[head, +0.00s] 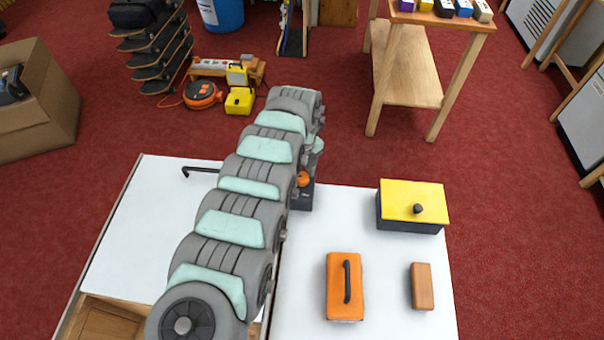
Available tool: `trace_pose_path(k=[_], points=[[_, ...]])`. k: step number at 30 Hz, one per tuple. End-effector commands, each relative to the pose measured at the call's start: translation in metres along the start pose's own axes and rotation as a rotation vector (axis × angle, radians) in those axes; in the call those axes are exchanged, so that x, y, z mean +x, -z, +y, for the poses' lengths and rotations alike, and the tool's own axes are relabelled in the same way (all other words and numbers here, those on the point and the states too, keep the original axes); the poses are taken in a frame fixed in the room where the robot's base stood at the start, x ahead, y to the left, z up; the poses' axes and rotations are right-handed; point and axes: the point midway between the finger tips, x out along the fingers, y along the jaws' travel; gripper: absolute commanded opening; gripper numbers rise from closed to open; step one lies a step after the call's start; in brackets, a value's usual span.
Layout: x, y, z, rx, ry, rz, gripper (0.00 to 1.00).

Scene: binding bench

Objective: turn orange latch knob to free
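The orange latch knob (304,179) shows just to the right of my arm, near the far edge of the white bench top. It sits at a dark grey block (303,198), and my arm hides the left part of both. My arm reaches over the bench from the near side and bends down at its far end, by the knob. My gripper's fingers cannot be made out there, so I cannot tell whether they are open or touch the knob. The way the knob is turned cannot be read.
Right of my arm on the white bench (385,300) are a yellow-topped dark box (400,197) with a black knob, an orange block (335,285) with a black handle, and a brown block (421,286). A black hooked rod (198,171) lies left. Bench space between them is clear.

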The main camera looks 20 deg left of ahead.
Motion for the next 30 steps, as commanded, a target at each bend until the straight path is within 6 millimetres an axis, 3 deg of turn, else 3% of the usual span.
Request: trace_pose_path(k=[17, 30], points=[[0.0001, 0.0, 0.0003, -0.001, 0.0, 0.001, 0.0], [-0.0022, 0.0004, 0.0, -0.084, 0.0, 0.002, 0.0]])
